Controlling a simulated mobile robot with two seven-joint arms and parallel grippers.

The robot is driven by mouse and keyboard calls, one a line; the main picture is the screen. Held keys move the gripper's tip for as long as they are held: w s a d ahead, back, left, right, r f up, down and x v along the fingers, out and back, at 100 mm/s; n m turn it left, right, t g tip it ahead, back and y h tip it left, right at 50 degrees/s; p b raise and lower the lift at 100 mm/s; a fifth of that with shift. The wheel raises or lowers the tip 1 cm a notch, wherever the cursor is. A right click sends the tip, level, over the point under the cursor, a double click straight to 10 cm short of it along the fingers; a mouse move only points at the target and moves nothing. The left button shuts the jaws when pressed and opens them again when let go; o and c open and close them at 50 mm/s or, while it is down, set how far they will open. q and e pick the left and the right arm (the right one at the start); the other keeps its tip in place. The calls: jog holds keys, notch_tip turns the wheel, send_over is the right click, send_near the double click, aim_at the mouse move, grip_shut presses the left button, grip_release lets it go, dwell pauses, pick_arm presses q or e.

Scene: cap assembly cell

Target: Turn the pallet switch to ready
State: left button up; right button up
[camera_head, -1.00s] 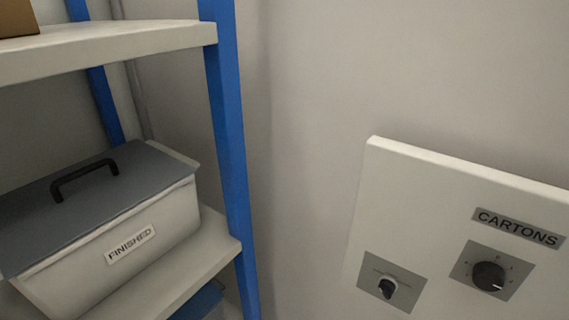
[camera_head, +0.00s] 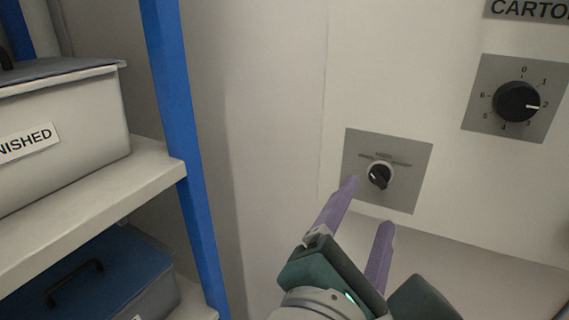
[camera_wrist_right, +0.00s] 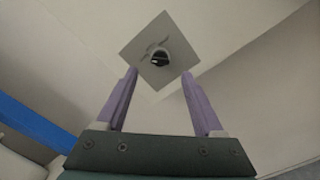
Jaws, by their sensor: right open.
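The pallet switch (camera_head: 379,176) is a small black knob with a pale ring on a grey square plate (camera_head: 400,197), low on the white panel. Its lettering is too small to read. Its knob pointer is tilted in the head view. My right gripper (camera_head: 370,205) has purple fingers spread open, just below and in front of the switch, with nothing between them. In the right wrist view the switch (camera_wrist_right: 160,58) is ahead of the fingertips, midway between them and apart from them. My left gripper is not in view.
A numbered dial (camera_head: 517,102) sits up and right of the switch under a CARTONS label (camera_head: 530,9). A shelf rack with a blue post (camera_head: 180,130) stands left, holding a FINISHED box (camera_head: 70,130) and a blue-lidded box (camera_head: 95,275) below.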

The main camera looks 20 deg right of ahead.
aim_at(379, 181)
jog(key=x, duration=0.6)
jog(key=shift+w+d, duration=0.25)
jog(key=shift+d, duration=0.1)
jog(key=shift+c, duration=0.3)
grip_shut()
